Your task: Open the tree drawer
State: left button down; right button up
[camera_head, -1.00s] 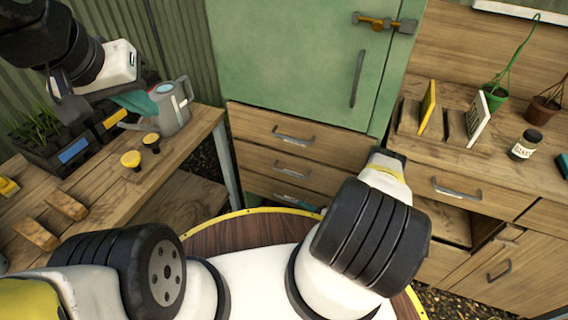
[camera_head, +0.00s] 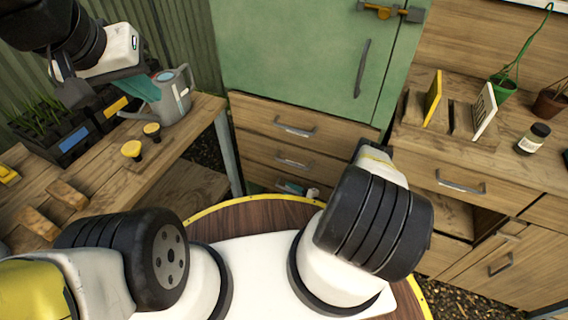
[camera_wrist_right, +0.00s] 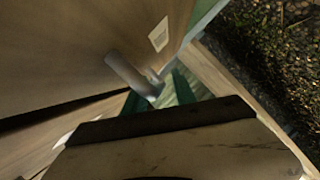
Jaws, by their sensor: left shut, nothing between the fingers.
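A wooden cabinet with a stack of three drawers stands below a green door in the head view. The top drawer (camera_head: 270,121) and middle drawer (camera_head: 262,152) look shut, with grey bar handles. The bottom drawer (camera_head: 258,176) is partly hidden by my table edge, with teal and white bits near it. I cannot read any tree mark. My left gripper (camera_head: 70,96) is shut and empty above the left bench. My right gripper is hidden behind its arm in the head view. The right wrist view shows a wooden front with a pale label (camera_wrist_right: 159,34) and a grey bar (camera_wrist_right: 133,76) close up.
A grey watering can (camera_head: 172,100), a dark planter (camera_head: 70,135) and yellow-topped items stand on the left bench. On the right cabinet are two upright panels (camera_head: 485,112), plant pots and a jar (camera_head: 533,138). An open compartment (camera_head: 440,213) is below.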

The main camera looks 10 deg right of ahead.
grip_shut()
dwell(1.3)
